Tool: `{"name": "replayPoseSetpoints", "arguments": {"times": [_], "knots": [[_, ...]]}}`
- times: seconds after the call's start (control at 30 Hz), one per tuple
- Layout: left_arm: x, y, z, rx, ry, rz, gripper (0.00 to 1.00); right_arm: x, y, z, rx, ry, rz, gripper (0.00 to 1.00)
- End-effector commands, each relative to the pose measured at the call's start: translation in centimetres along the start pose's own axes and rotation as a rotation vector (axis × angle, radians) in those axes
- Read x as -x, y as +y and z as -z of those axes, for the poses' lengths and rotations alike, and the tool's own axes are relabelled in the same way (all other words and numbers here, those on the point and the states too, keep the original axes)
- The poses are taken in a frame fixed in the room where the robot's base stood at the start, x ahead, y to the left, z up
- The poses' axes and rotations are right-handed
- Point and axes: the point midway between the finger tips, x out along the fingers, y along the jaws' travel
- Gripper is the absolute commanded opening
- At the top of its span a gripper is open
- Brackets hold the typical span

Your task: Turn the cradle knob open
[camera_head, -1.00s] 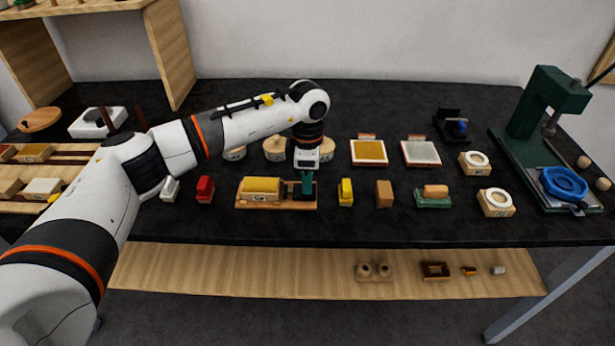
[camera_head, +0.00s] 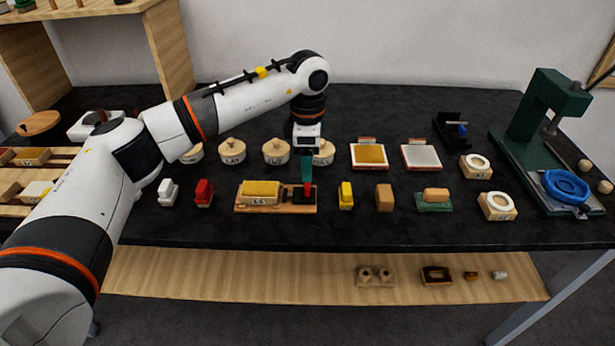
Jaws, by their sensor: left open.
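My left gripper (camera_head: 307,176) is open, pointing down over the right end of a wooden holder (camera_head: 277,209). Its greenish finger ends just above a dark block with a small red part (camera_head: 307,188); I cannot tell whether they touch. A yellow block (camera_head: 262,190) sits in the holder's left part. No part is plainly marked as the cradle knob. A black stand with a blue knob-like part (camera_head: 461,129) stands at the back right, well apart from the gripper. My right gripper is not in view.
A yellow block (camera_head: 346,196) and a brown block (camera_head: 384,198) stand right of the holder, a red one (camera_head: 204,194) left. Round wooden pots (camera_head: 276,152) stand behind. A green press (camera_head: 545,115) with a blue ring (camera_head: 566,187) is far right. The table's front strip is clear.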

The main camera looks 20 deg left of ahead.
Motion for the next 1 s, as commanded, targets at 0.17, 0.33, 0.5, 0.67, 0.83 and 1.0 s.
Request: {"name": "replayPoseSetpoints", "arguments": {"times": [0.17,0.33,0.5,0.67,0.83,1.0], "knots": [[3.5,-0.1,0.0,0.0,0.001,0.003,0.6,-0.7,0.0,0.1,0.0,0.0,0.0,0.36],[5.5,0.0,0.0,0.0,0.0,0.001,0.6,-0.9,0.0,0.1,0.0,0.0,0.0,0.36],[6.1,0.0,0.0,-0.001,0.0,0.0,0.6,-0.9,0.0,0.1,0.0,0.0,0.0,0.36],[6.1,0.0,0.0,-0.001,0.0,0.0,0.6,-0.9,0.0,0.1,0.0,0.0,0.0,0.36],[6.1,0.0,0.0,-0.001,0.0,0.0,0.6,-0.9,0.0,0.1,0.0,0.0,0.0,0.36],[6.1,0.0,0.0,-0.001,0.0,0.0,0.6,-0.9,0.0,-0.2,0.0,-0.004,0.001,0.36]]}}
